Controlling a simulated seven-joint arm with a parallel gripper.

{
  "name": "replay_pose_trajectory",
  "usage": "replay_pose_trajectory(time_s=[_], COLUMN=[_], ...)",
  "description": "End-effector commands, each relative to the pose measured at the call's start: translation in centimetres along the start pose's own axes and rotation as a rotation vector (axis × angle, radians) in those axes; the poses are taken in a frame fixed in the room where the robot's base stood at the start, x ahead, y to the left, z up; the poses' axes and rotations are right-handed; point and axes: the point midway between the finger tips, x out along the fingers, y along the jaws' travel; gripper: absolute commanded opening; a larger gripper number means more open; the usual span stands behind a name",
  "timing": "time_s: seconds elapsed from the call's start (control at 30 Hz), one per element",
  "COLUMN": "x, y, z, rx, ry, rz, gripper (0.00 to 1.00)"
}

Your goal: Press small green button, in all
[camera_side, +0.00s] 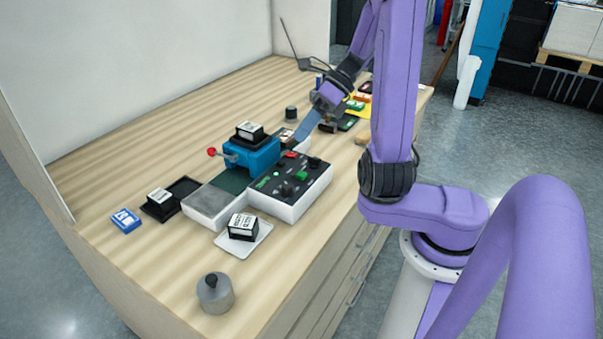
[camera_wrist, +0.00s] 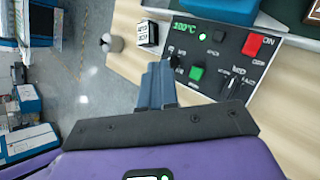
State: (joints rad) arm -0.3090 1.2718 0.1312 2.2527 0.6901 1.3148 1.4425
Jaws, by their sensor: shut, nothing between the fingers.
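The control panel (camera_side: 318,181) is a white box with a black top; its face also shows in the wrist view (camera_wrist: 222,62). I cannot tell whether the round spot is a button or a lamp. My gripper (camera_wrist: 156,70) is shut and empty, its blue-grey fingers beside the panel's left edge in that view. In the side view my gripper (camera_side: 299,138) is near the panel's far end; contact is not visible.
The panel also carries a red ON switch (camera_wrist: 252,44) and black knobs (camera_wrist: 236,84). A blue machine (camera_side: 252,153) with a red-knobbed lever stands beside it. A black stamp-like block (camera_side: 243,226) is on a white tray in front. A grey weight (camera_side: 215,293) stands near the table's front.

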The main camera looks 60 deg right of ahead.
Motion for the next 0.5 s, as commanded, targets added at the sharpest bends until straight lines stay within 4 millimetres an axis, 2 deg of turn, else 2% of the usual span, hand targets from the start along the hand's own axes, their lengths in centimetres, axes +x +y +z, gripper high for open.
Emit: replay_pose_trajectory(time_s=[0.5], x=[4.2], y=[-3.1], z=[-3.0], rx=[0.001], ry=[-0.002], rz=[0.002], gripper=[0.00])
